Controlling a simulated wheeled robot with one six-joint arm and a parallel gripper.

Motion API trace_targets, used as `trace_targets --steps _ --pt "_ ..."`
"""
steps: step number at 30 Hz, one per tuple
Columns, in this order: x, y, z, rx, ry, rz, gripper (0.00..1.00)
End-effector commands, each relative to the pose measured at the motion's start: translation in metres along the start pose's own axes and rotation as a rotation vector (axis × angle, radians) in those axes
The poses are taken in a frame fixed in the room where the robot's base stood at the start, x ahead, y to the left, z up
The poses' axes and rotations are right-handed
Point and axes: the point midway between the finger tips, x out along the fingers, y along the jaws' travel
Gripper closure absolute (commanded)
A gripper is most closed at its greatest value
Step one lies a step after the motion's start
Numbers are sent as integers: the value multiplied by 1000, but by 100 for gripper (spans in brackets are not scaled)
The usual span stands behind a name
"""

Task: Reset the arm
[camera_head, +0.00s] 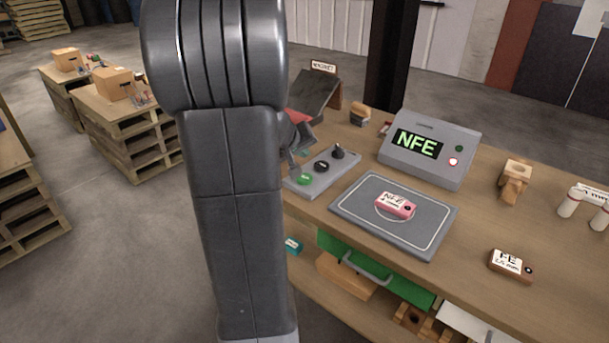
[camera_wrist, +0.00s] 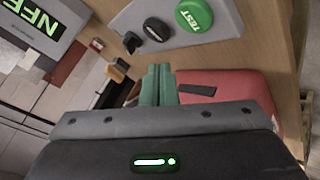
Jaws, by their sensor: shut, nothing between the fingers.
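My gripper (camera_wrist: 158,70) shows in the wrist view with its two green fingers shut together and nothing between them. The fingers are in front of the control panel (camera_wrist: 178,18) with its green TEST button (camera_wrist: 194,15). They appear apart from the panel. In the head view my upright arm column hides most of the gripper, and only part of the grey wrist shows beside the column, above the workbench's left end. A red object (camera_wrist: 232,86) lies to the right of the fingers in the wrist view, partly hidden by the gripper body.
The workbench (camera_head: 467,245) holds a detector reading NFE (camera_head: 430,150), a grey pad (camera_head: 423,243) bearing a pink NFE block (camera_head: 396,206), and an FE block (camera_head: 510,264). A wooden stand (camera_head: 515,181) is at right. Pallets with boxes (camera_head: 113,84) stand at left beyond open floor.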

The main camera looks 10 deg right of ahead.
Motion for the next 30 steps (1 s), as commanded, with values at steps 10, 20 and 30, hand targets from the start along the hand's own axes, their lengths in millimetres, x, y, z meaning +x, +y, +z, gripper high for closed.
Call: trace_targets --steps 10,20,30 --pt "0 0 0 0 0 0 100" --pt "8 -6 6 0 -1 -1 100" --pt "9 -5 6 -1 -2 2 100"
